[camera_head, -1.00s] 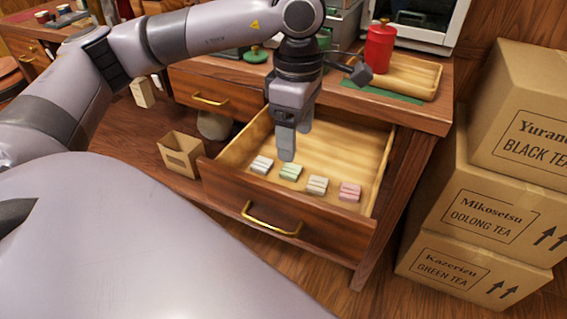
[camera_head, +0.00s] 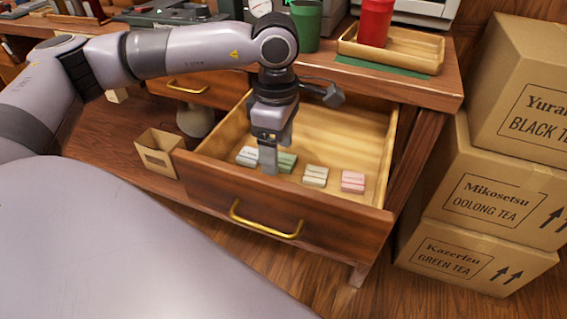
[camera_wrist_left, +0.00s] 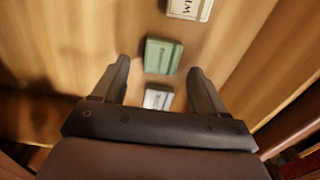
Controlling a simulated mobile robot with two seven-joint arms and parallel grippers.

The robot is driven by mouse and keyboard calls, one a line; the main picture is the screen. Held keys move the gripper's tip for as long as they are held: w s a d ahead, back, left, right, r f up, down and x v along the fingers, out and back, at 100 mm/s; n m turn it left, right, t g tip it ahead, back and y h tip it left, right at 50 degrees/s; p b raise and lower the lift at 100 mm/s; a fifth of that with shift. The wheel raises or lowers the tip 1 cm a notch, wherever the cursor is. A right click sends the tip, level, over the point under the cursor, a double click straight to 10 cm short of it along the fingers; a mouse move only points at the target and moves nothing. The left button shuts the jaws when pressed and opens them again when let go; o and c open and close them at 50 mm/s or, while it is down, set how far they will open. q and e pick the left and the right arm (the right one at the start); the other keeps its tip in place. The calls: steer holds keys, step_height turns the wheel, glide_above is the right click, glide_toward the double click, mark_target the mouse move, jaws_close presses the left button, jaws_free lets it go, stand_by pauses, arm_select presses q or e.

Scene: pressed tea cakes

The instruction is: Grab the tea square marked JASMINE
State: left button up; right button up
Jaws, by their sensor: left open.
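Four small tea squares lie in a row in the open drawer (camera_head: 345,125): a pale grey-white one (camera_head: 247,156), a green one (camera_head: 287,161), a cream one (camera_head: 315,175) and a pink one (camera_head: 352,181). No label reads clearly as JASMINE. My left gripper (camera_head: 269,169) is open and empty, pointing down over the row by the pale and green squares. In the left wrist view, the green square (camera_wrist_left: 162,56) shows between the fingertips (camera_wrist_left: 159,68), the pale square (camera_wrist_left: 158,98) nearer the palm, and the cream square (camera_wrist_left: 189,8) at the top edge, its label starting with W.
The drawer's front panel with a brass handle (camera_head: 265,228) stands close to the gripper. A small open box (camera_head: 160,152) is left of the drawer. Stacked cartons (camera_head: 490,205) stand at right. A wooden tray (camera_head: 410,52) with a red canister (camera_head: 375,22) is above.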

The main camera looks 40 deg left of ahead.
arm_select(q)
steer(key=shift+f, duration=0.5)
steer(key=c, duration=1.1)
steer(key=shift+r, duration=0.1)
